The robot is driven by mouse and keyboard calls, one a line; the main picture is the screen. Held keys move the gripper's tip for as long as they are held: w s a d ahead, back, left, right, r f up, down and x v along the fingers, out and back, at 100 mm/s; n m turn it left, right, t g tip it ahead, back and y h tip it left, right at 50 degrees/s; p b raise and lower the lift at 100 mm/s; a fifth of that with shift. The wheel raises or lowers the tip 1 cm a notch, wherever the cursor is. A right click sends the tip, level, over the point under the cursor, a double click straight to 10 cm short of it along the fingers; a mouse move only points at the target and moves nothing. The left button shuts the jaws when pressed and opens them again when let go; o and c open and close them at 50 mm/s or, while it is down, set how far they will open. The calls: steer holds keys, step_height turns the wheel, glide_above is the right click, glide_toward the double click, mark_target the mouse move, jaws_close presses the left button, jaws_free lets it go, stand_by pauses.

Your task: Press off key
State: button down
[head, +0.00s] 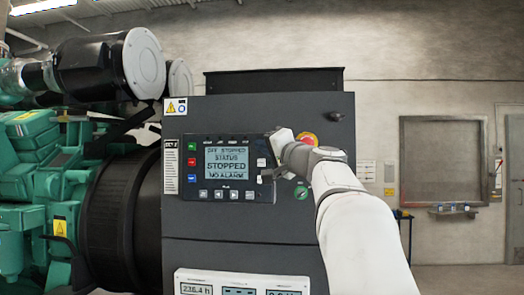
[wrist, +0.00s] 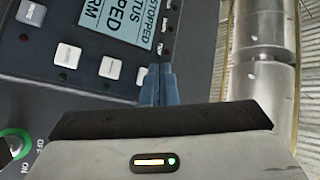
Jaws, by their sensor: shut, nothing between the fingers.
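The dark control panel (head: 240,140) carries a lit display (head: 227,161) reading "OFF STOPPED", "STATUS STOPPED", "NO ALARM". Green, red (head: 192,161) and blue keys stand left of the display. Small grey keys (head: 218,195) run below it. I cannot read which key is the off key. My gripper (wrist: 158,70) is shut and empty, its fingertips at the panel's right side beside a pale key (wrist: 141,76). More pale keys (wrist: 110,68) line up beyond that one. I cannot tell whether the fingertips touch the panel. My gripper and wrist hide part of its right edge in the head view.
A green-ringed ON/OFF switch (wrist: 15,148) lies lower on the cabinet. The green engine (head: 40,170) fills the left. Open room and a wall lie to the right.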

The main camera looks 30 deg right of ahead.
steer(key=shift+s+a, duration=0.1)
steer(key=s+a+b, duration=0.2)
steer(key=s, duration=0.1)
steer(key=s+a+b, duration=0.1)
steer(key=s, duration=0.1)
steer(key=shift+a, duration=0.15)
stand_by(0.4)
stand_by(0.6)
steer(key=s+a+f+n+g, duration=0.1)
steer(key=a+f+g, duration=0.25)
steer(key=f, duration=0.55)
steer(key=s+a+f+n+g, duration=0.1)
steer(key=a+f+n+g, duration=0.15)
steer(key=a+f, duration=0.45)
steer(key=s+a+f+n+g, duration=0.1)
steer(key=a+f+g, duration=0.15)
steer(key=f, duration=0.95)
steer(key=s+a+f+n+g+h, duration=0.1)
steer(key=s+f+g, duration=0.3)
steer(key=s+f, duration=0.6)
steer(key=s+a+f+n+g+h, duration=0.1)
steer(key=s+f+n+g, duration=0.3)
steer(key=s+f, duration=0.6)
step_height(320, 180, down, 6)
steer(key=shift+f+g+h, duration=0.15)
steer(key=shift+g+h, duration=0.3)
steer(key=shift+h, duration=0.35)
